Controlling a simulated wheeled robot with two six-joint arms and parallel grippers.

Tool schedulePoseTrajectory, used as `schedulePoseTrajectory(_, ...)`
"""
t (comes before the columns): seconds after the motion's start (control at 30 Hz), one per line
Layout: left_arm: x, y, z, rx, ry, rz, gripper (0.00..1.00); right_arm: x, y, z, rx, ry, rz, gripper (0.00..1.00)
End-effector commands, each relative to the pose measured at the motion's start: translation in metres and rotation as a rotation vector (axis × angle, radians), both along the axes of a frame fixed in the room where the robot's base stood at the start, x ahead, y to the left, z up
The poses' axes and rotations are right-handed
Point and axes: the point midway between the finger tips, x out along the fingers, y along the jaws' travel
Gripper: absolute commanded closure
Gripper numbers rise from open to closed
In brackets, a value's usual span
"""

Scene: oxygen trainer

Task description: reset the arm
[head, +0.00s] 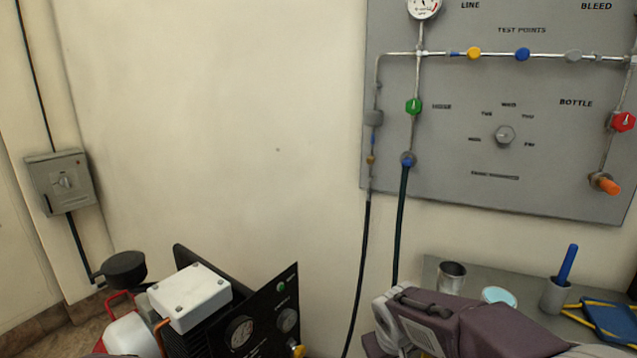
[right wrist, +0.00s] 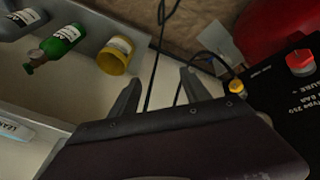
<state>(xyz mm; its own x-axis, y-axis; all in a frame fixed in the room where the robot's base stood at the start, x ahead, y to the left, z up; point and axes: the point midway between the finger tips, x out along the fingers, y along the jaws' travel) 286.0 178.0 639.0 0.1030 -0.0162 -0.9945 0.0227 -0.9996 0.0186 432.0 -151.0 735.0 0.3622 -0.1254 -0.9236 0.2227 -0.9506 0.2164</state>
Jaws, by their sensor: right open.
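My right arm comes in from the lower right of the head view, with a purple-brown link and a grey wrist end at the bottom, in front of the bench. The fingers of my right gripper (right wrist: 163,85) show in the right wrist view as two dark prongs, spread apart with nothing between them. Thin dark cables and a brown floor show beyond the fingertips. The fingers cannot be made out in the head view. My left gripper is in neither view.
A grey panel (head: 450,165) with valves and a gauge hangs on the wall. Hoses (head: 402,225) run down from it. A black compressor unit (head: 265,315) stands lower left. A grey bench (head: 460,270) holds a metal cup (head: 452,275).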

Motion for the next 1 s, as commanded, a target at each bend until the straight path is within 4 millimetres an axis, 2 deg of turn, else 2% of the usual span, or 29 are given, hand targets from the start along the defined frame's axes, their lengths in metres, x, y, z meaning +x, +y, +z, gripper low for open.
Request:
schedulePoseTrajectory(0.03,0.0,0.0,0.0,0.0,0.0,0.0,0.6,-0.023,-0.009,-0.02,0.034,0.052,-0.038,0.45)
schedulePoseTrajectory(0.1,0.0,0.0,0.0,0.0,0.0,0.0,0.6,-0.056,-0.016,-0.045,0.085,0.115,-0.091,0.45)
schedulePoseTrajectory(0.2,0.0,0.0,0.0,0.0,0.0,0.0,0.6,-0.1,-0.024,-0.073,0.152,0.188,-0.176,0.45)
schedulePoseTrajectory(0.3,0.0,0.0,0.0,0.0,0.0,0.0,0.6,-0.144,-0.029,-0.095,0.209,0.247,-0.271,0.45)
schedulePoseTrajectory(0.33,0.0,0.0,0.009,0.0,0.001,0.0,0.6,-0.151,-0.029,-0.089,0.22,0.255,-0.288,0.45)
schedulePoseTrajectory(0.37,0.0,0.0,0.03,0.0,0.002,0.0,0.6,-0.146,-0.028,-0.066,0.217,0.247,-0.279,0.45)
schedulePoseTrajectory(0.4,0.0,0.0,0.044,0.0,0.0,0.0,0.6,-0.145,-0.028,-0.052,0.216,0.248,-0.276,0.45)
schedulePoseTrajectory(0.57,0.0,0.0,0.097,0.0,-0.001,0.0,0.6,-0.145,-0.028,0.0,0.214,0.25,-0.275,0.45)
schedulePoseTrajectory(0.67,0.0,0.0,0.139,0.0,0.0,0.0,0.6,-0.145,-0.028,0.043,0.214,0.25,-0.274,0.45)
schedulePoseTrajectory(0.8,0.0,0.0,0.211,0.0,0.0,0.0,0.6,-0.145,-0.028,0.115,0.214,0.25,-0.273,0.45)
schedulePoseTrajectory(0.9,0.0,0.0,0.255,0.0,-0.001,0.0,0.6,-0.145,-0.028,0.159,0.213,0.251,-0.273,0.45)
schedulePoseTrajectory(1.0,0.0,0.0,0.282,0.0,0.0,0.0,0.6,-0.145,-0.028,0.186,0.213,0.251,-0.273,0.45)
